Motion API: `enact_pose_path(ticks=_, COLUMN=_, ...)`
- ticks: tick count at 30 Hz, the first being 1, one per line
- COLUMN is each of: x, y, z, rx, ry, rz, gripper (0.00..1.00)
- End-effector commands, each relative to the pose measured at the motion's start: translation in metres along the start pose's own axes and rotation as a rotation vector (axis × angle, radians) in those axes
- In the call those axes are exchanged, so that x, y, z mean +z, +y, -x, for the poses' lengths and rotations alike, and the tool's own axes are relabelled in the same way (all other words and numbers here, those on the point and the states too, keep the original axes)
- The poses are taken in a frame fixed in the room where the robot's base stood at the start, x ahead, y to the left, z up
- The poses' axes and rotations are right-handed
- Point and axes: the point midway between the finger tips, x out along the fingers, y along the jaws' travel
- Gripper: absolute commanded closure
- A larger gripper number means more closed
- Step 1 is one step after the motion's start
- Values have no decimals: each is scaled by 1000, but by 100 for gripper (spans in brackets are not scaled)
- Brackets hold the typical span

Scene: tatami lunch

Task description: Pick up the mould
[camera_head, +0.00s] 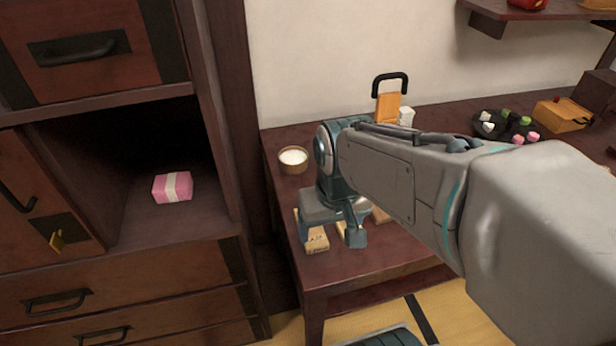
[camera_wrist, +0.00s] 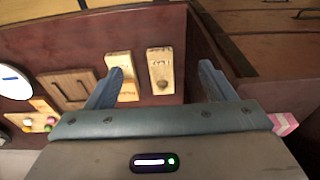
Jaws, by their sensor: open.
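My gripper (camera_head: 333,232) is above the front left of the dark red table and is open and empty. In the wrist view my gripper (camera_wrist: 161,68) has its fingers apart. A pale wooden block with a round recess, which looks like the mould (camera_wrist: 160,72), lies between the fingers in that view, with no contact visible. A similar light wooden block (camera_wrist: 118,66) lies beside it, partly behind the left finger. In the head view a pale block (camera_head: 316,242) shows below my gripper, partly hidden; I cannot tell which of the two it is.
A browner slotted wooden piece (camera_wrist: 66,90) lies farther left in the wrist view. In the head view a bowl with white contents (camera_head: 293,159) stands at the table's back left. A pink box (camera_head: 172,187) sits in the open cabinet. A dark plate with colored pieces (camera_head: 489,124) stands farther right.

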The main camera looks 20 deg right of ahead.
Motion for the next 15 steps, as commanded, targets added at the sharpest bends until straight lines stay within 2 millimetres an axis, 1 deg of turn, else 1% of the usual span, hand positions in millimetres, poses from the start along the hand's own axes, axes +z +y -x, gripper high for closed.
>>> enact_pose_path(ticks=5, x=-45, y=-3, z=-2, rx=4, ry=-55, rz=6, gripper=24)
enact_pose_path(ticks=9, x=-83, y=-3, z=-11, rx=8, ry=-101, rz=3, gripper=24)
enact_pose_path(ticks=12, x=-104, y=-2, z=-20, rx=9, ry=-126, rz=0, gripper=24)
enact_pose_path(ticks=15, x=-119, y=-2, z=-26, rx=9, ry=-145, rz=0, gripper=24)
